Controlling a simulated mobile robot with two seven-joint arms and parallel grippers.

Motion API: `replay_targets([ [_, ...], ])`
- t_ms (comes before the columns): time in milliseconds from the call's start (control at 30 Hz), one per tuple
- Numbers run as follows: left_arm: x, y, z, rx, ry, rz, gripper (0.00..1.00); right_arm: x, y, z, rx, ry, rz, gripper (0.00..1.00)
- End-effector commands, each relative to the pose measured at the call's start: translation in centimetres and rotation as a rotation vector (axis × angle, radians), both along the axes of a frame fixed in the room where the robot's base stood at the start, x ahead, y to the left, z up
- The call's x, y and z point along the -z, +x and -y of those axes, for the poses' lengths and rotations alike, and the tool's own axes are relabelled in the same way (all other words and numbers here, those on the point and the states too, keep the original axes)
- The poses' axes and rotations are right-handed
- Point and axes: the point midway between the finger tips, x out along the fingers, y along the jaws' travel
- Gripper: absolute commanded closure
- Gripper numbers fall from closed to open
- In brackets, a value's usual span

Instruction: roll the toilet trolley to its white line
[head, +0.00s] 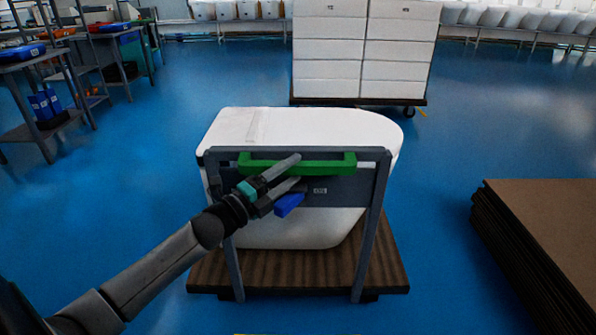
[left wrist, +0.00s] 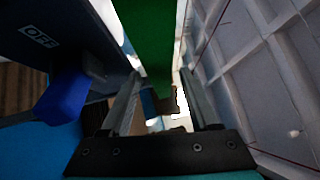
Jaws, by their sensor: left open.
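The toilet trolley stands in front of me, with a dark grey upright frame (head: 374,215), a brown ribbed deck (head: 385,265) and a green handle bar (head: 325,165). A white toilet (head: 330,125) rides on it. My left gripper (head: 297,171) is open at the handle's left half. In the left wrist view the green handle (left wrist: 150,35) lies between and beyond the open fingers (left wrist: 162,100); I cannot tell if they touch it. My right gripper and the white line are not in view.
A wheeled cart of stacked white boxes (head: 362,50) stands behind the trolley. A stack of brown sheets (head: 545,230) is at the right. Grey work tables (head: 30,55) stand at the left. Blue floor (head: 450,150) is clear on both sides of the trolley.

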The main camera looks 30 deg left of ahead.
Motion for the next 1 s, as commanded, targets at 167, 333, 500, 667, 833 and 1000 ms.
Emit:
replay_targets([
  [167,-0.2,1.7,0.4,0.0,0.001,0.002,0.38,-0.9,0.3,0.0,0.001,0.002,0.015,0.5],
  [333,-0.3,2.4,0.5,-0.002,0.0,-0.001,0.38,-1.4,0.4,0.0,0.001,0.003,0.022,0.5],
  [500,-0.3,2.5,0.6,-0.001,0.0,-0.002,0.38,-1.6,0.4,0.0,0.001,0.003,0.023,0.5],
  [667,-0.3,2.5,0.6,-0.001,0.0,-0.001,0.39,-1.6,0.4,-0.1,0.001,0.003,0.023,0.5],
  [833,-0.3,2.5,0.6,-0.001,0.0,-0.001,0.58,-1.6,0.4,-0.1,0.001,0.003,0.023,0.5],
  [1000,-0.3,2.5,0.6,-0.001,0.0,-0.001,0.78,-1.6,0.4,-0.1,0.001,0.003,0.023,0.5],
])
